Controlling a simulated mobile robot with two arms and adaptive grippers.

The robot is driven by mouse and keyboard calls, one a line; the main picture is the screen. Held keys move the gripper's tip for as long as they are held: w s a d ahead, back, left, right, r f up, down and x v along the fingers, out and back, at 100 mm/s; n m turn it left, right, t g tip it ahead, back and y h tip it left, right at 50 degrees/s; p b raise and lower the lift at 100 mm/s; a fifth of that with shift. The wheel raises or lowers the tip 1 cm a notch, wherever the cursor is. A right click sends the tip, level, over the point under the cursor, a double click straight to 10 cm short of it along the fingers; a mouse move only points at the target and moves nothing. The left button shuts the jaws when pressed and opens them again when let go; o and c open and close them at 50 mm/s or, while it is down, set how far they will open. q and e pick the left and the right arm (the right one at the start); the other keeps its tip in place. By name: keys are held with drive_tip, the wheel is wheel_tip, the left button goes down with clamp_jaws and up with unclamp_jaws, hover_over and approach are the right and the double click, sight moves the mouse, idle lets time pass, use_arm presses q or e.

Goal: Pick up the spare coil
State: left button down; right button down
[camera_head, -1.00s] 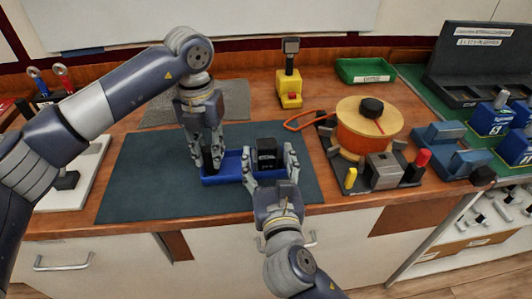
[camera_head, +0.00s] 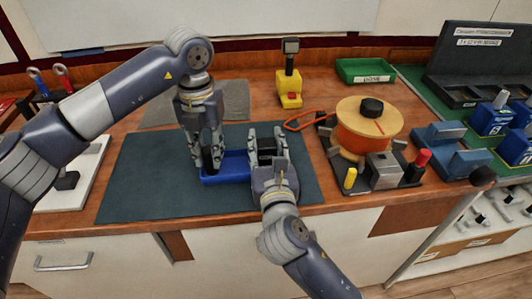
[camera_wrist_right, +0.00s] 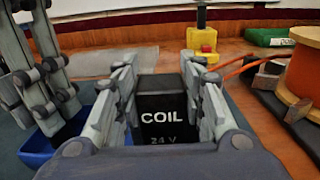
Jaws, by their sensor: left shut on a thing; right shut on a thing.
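The spare coil, a black block marked "COIL 24 V" in the right wrist view (camera_wrist_right: 165,115), also shows in the head view (camera_head: 266,147). My right gripper (camera_head: 266,137) is shut on it, one finger on each side. The gripper hides its lower part, so I cannot tell how far it is above the tray. A blue tray (camera_head: 235,168) lies on the dark mat. My left gripper (camera_head: 205,160) points down at the tray's left end and is shut on a dark piece (camera_head: 213,160); whether that piece belongs to the tray is unclear.
The dark mat (camera_head: 150,180) has free room on its left. A wooden spool with orange winding (camera_head: 355,140) stands to the right, with its orange cable near my right gripper. A yellow device (camera_head: 289,88) and a green tray (camera_head: 365,70) stand behind.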

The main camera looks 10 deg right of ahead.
sight(266, 142)
wheel_tip(266, 142, up, 10)
drive_tip(key=shift+r, duration=0.1)
use_arm(q)
drive_tip(key=c, duration=1.3)
unclamp_jaws()
drive_tip(key=shift+w, duration=0.1)
